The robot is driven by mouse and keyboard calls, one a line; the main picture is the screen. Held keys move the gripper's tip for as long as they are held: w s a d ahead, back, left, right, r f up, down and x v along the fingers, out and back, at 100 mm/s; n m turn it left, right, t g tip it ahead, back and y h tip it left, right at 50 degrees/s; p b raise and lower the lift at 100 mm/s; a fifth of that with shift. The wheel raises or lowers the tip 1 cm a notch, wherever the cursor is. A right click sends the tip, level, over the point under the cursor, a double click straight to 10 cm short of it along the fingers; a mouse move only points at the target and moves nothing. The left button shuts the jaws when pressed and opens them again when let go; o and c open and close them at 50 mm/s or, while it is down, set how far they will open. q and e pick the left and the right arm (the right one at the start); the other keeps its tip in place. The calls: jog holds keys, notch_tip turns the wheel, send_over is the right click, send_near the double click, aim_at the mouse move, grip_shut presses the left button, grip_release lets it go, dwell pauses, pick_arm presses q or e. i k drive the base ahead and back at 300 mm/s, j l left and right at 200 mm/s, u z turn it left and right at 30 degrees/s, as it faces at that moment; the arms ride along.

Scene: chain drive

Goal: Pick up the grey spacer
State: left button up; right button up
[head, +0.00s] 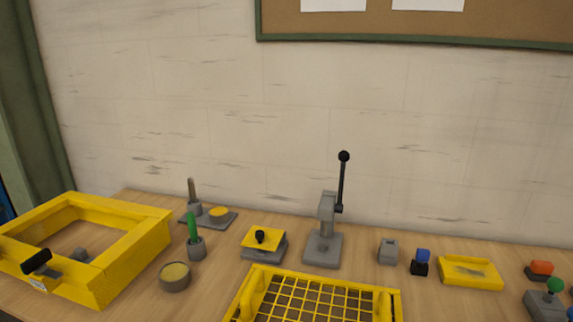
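No part is plainly recognisable as the grey spacer from this view. A small grey block (388,251) stands on the bench right of the lever press. Neither of my grippers is in view.
A yellow open frame (140,251) and a yellow mesh basket (258,292) stand on the wooden bench (215,290). A grey lever press (323,248), a round cup (174,277), a green-handled tool (193,228) and a yellow tray (470,284) stand around. A wall closes the back.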

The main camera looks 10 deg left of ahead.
aim_at(80, 255)
jog(key=u, duration=1.7)
jog(key=z, duration=0.35)
jog(key=i+j+z, duration=0.2)
jog(key=j, duration=0.15)
jog(key=i+j+z, duration=0.2)
jog(key=j, duration=0.2)
jog(key=j+z, duration=0.2)
jog(key=j, duration=0.2)
jog(key=i+j+z, duration=0.2)
jog(key=j, duration=0.2)
jog(key=k, duration=0.1)
